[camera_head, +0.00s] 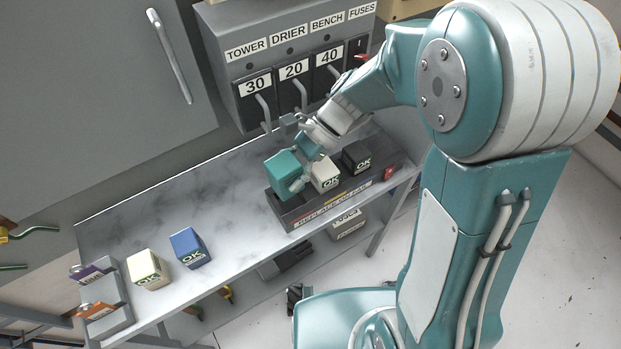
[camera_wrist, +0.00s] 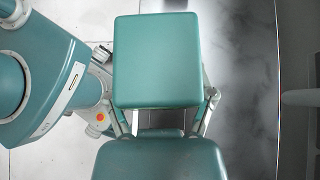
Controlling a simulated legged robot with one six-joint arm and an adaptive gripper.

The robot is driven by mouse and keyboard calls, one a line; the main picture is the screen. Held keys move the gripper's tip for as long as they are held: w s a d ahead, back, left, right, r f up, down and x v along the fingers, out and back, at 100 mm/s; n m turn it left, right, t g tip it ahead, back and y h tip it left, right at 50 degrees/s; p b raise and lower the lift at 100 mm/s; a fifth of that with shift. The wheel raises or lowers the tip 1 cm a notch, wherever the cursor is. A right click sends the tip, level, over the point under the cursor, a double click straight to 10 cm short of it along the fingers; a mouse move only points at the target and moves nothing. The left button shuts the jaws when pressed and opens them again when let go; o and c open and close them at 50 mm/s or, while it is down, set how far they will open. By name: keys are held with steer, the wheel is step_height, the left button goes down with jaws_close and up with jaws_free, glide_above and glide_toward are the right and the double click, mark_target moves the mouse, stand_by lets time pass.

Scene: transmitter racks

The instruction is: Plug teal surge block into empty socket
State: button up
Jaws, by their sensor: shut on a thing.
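The teal surge block (camera_head: 283,172) is held in my gripper (camera_head: 305,165) over the left end of the dark socket base (camera_head: 330,205). The block also fills the upper middle of the wrist view (camera_wrist: 155,60), with gripper fingers on both sides of it. A cream block marked OK (camera_head: 325,174) and a black block marked OK (camera_head: 357,156) sit in the middle and right of the base. The left socket is hidden under the teal block. I cannot tell whether the block touches the base.
A blue block (camera_head: 188,248), a cream OK block (camera_head: 147,269) and a grey holder (camera_head: 104,312) stand on the left of the marble-topped bench (camera_head: 225,205). A breaker panel with levers (camera_head: 290,75) stands behind. The bench middle is clear.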

mark_target(292, 178)
steer(key=shift+w+d+f+m+y, duration=0.1)
steer(key=shift+w+d+m+y, duration=0.3)
steer(key=shift+w, duration=0.3)
steer(key=shift+a+f, duration=0.1)
steer(key=shift+a, duration=0.45)
steer(key=shift+f, duration=0.1)
steer(key=shift+d+f, duration=0.25)
steer(key=shift+f, duration=0.25)
steer(key=shift+d+f, duration=0.2)
steer(key=shift+f, duration=1)
steer(key=shift+a+f, duration=0.35)
steer(key=shift+f, duration=0.5)
steer(key=shift+d+f, duration=0.1)
steer(key=shift+f, duration=0.05)
steer(key=shift+d, duration=0.1)
steer(key=shift+s, duration=0.1)
